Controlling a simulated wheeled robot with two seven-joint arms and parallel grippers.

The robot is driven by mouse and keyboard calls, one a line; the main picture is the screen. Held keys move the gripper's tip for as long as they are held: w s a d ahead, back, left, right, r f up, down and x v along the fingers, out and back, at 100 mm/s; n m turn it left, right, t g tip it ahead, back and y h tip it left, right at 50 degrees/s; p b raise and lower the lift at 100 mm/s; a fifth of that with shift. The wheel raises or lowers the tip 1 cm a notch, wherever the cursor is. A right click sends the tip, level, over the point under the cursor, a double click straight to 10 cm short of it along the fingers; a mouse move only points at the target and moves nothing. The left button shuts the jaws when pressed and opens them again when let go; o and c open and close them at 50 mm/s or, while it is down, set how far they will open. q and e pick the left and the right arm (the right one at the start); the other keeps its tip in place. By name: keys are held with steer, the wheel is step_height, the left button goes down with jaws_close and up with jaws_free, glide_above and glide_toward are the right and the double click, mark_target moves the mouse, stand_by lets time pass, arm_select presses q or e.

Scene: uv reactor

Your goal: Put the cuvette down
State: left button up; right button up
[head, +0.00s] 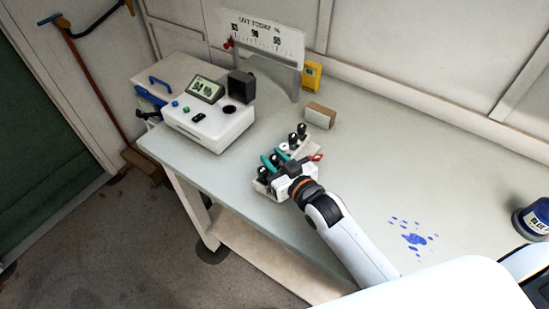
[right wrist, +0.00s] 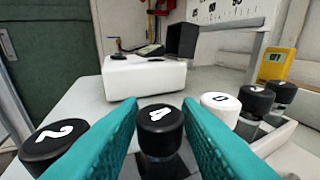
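The cuvette with a black cap marked 4 (right wrist: 160,118) stands upright between the teal fingers of my right gripper (right wrist: 160,105). The fingers appear to touch both sides of its cap. In the head view my right gripper (head: 274,158) is over the white cuvette rack (head: 260,187) near the table's front edge. The cuvette's lower part is at the rack's dark slots; whether it is fully seated cannot be told. Other capped cuvettes stand in the row: a black one marked 2 (right wrist: 52,146), a white-capped one (right wrist: 220,107) and black ones beyond. My left gripper is out of view.
A white reader box (head: 210,125) with a screen and a dark round opening stands behind left. A scale sign (head: 262,38), a yellow meter (head: 311,74) and a small cardboard box (head: 320,115) are farther back. Blue spill spots (head: 414,239) and a blue jar (head: 535,218) lie right.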

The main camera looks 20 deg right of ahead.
steer(key=shift+r, duration=0.25)
steer(key=b+v, duration=0.1)
steer(key=v, duration=1.1)
steer(key=shift+f+b, duration=0.1)
steer(key=shift+b, duration=0.3)
